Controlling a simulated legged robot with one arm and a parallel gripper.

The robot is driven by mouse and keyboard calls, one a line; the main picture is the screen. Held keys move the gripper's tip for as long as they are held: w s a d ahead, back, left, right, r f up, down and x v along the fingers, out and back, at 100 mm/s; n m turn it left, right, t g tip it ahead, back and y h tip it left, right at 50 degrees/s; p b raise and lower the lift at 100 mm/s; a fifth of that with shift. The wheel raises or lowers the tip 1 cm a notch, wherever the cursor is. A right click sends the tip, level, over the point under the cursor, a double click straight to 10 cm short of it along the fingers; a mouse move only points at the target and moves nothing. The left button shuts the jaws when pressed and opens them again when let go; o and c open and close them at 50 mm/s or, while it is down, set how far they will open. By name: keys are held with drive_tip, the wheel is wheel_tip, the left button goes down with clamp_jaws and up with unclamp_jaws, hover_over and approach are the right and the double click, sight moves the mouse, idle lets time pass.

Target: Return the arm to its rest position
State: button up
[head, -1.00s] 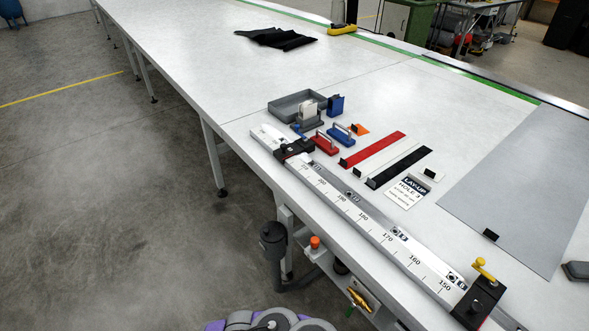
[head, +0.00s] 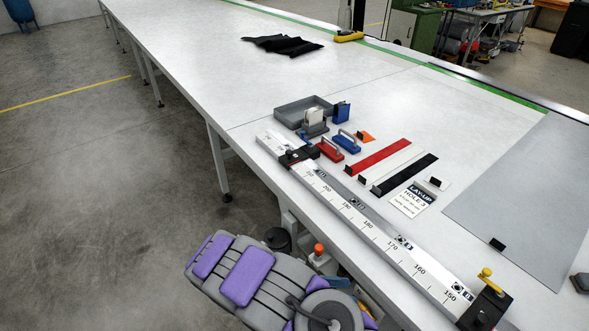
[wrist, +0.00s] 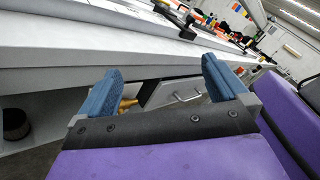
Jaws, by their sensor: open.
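My gripper (wrist: 165,85) shows in the wrist view with its two blue fingers spread apart and nothing between them. It is in front of the long white table's side, below the tabletop edge.
A ruler rail (head: 350,218) with a black end block (head: 487,305) runs along the table's near edge. Red and blue handled blocks, coloured strips, a grey tray (head: 290,113) and a grey sheet (head: 535,200) lie on top. The floor at left is clear.

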drive_tip(key=s+d+r+m+g+y, duration=0.3)
drive_tip(key=s+d+r+m+y, duration=0.1)
drive_tip(key=r+m, duration=0.3)
drive_tip(key=s+d+r+m+g+y, duration=0.3)
drive_tip(key=s+d+r+m+y, duration=0.1)
drive_tip(key=r+m, duration=0.3)
drive_tip(key=s+a+r+m+t+y, duration=0.2)
drive_tip(key=s+a+r+m+y, duration=0.1)
drive_tip(key=s, duration=0.4)
drive_tip(key=s+a+r+m+t+y, duration=0.2)
drive_tip(key=s+a+r+m+y, duration=0.1)
drive_tip(key=s+m+y, duration=0.3)
drive_tip(key=shift+s+r+m+t+y, duration=0.3)
drive_tip(key=shift+s+r+m+t, duration=0.25)
drive_tip(key=shift+m, duration=0.45)
drive_tip(key=shift+r, duration=0.1)
